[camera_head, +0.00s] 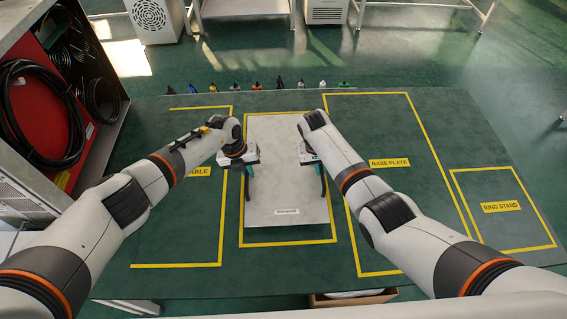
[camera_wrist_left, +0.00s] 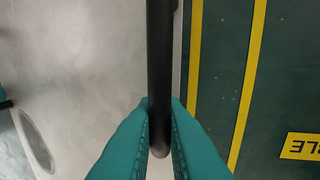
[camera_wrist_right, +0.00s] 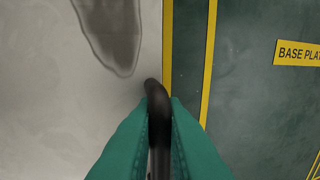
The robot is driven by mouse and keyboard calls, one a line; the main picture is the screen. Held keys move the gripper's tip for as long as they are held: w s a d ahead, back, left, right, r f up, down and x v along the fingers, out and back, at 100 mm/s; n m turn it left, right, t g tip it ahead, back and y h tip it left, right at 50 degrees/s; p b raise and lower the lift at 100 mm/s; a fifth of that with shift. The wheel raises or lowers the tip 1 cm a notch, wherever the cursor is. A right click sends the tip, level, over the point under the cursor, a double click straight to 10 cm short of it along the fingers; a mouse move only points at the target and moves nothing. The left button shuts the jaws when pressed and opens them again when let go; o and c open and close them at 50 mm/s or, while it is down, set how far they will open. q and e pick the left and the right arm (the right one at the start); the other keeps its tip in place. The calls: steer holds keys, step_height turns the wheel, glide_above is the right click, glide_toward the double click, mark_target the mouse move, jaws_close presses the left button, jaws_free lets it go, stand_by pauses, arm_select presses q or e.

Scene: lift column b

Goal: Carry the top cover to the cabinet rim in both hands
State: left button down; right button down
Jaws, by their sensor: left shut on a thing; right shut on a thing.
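The top cover (camera_head: 286,180) is a pale grey flat panel with a small white label. It lies on or just above the green table inside a yellow outline; I cannot tell which. My left gripper (camera_head: 247,194) is shut on a black bar handle (camera_wrist_left: 160,70) at the cover's left side. My right gripper (camera_head: 323,188) is shut on a matching black handle (camera_wrist_right: 158,95) at its right side. Teal fingertips pinch both handles in the wrist views. The cabinet (camera_head: 105,125) stands at the left, with its red inner panel and coiled black cables showing.
The green table (camera_head: 420,130) has yellow-outlined zones, with labels such as BASE PLATE (camera_head: 389,163) and RING STAND (camera_head: 501,206). Several small coloured items (camera_head: 257,86) line the far edge. The zones on the right look clear. A cardboard box (camera_head: 350,298) sits below the near edge.

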arm_select(q)
steer(key=shift+w+r, duration=0.1)
steer(key=shift+r, duration=0.1)
arm_select(e)
steer(key=shift+w+r, duration=0.1)
steer(key=shift+r, duration=0.05)
